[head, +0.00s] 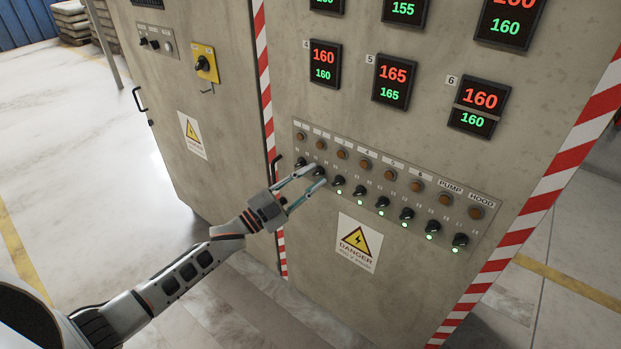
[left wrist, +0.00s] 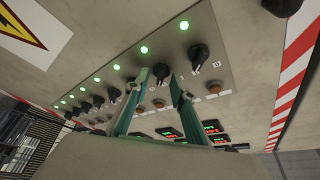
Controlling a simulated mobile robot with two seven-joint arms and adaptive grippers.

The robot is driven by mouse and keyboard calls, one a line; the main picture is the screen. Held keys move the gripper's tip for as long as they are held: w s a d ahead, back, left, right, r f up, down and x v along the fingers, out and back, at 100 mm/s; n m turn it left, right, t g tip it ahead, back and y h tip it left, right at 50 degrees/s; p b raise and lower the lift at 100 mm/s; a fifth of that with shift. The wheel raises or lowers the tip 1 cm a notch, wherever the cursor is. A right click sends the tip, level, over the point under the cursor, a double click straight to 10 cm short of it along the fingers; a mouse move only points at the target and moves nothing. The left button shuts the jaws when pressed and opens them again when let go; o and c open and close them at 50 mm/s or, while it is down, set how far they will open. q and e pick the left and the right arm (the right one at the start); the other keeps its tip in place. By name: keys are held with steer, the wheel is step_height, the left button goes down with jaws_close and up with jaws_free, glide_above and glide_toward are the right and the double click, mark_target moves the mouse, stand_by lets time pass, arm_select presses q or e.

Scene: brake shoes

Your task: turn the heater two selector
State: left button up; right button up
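The heater two selector (head: 319,171) is a black knob, second from the left in the lower row of the control panel. My left gripper (head: 317,174) is at the panel with its two fingers spread, one on each side of this knob. In the left wrist view, turned over, the selector (left wrist: 161,72) shows between the fingertips of the left gripper (left wrist: 160,76). I cannot tell whether a finger touches it. A green lamp (left wrist: 144,50) beside it is lit. My right gripper is not in view.
The heater one selector (left wrist: 198,55) is close beside the fingers, and the heater three selector (head: 338,181) is on the other side. More knobs with lit green lamps run right to the hood selector (head: 460,240). A door handle (head: 274,166) stands out left of the panel.

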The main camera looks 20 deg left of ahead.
arm_select(q)
steer(key=v, duration=1.2)
steer(key=shift+f, duration=0.1)
stand_by(0.4)
steer(key=s+d+f+n+g+y, duration=0.2)
steer(key=s+f+n+y, duration=0.1)
steer(key=s+f, duration=0.4)
steer(key=s+d+f+n+g+y, duration=0.2)
steer(key=s+f+n+y, duration=0.1)
steer(key=s+f+n, duration=0.2)
steer(key=s+d+f+n+g+y+p, duration=0.1)
steer(key=s+d+f+n+g+y, duration=0.1)
steer(key=s+f, duration=0.7)
steer(key=s+n+y, duration=0.1)
steer(key=s+n, duration=0.1)
steer(key=shift+s+d+n+y, duration=0.3)
steer(key=shift+d+n+y, duration=0.1)
steer(key=shift+f, duration=0.15)
